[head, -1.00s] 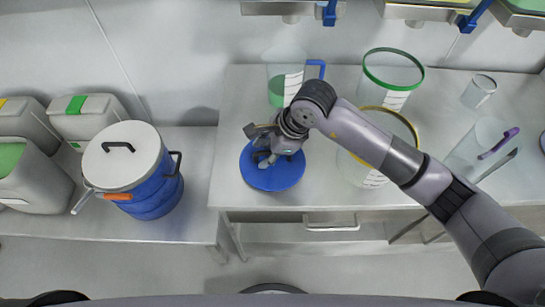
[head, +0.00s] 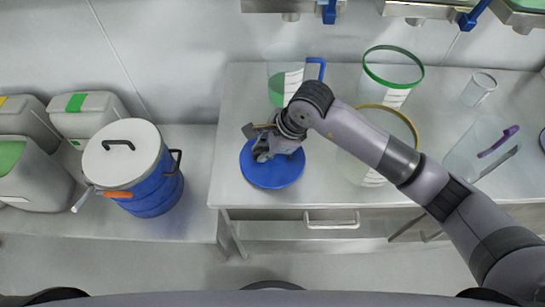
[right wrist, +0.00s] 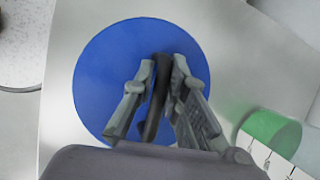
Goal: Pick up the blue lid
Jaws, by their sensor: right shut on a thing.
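The blue lid (head: 272,174) is a round flat disc on the left part of the steel bench. It also fills much of the right wrist view (right wrist: 105,75), with a dark upright handle (right wrist: 157,95) at its middle. My right gripper (head: 264,155) is over the lid, its arm reaching in from the right. In the right wrist view its fingers (right wrist: 160,90) are on both sides of the handle and shut on it. The lid looks flat; I cannot tell whether it touches the bench. My left gripper is in neither current view.
A jug with green contents (head: 277,88) stands just behind the lid. Clear containers with a green rim (head: 395,88) and a yellow rim (head: 360,168) stand to its right. A blue drum with a white lid (head: 150,190) is on the left bench. The bench's front edge is near.

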